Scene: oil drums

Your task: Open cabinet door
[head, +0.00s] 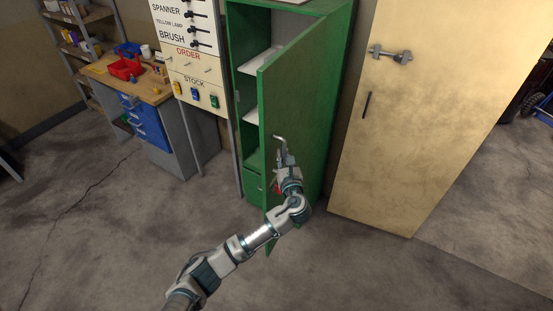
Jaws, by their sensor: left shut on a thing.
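A tall green cabinet (238,60) stands in the middle of the head view. Its green door (300,90) stands partly open, swung out toward me, with its free edge on the left and its face toward the right. Through the gap I see pale shelves (259,62) inside. My left gripper (281,150) is at the door's face near the free edge, shut on what appears to be the door handle. The handle itself is mostly hidden by the gripper. My right gripper is not in view.
A tan door panel (410,130) with a dark handle stands right of the cabinet. At left are a workbench with blue drawers (147,122), a red bin (124,68) on it and a shelf rack (75,35). Concrete floor (110,240) in front is clear.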

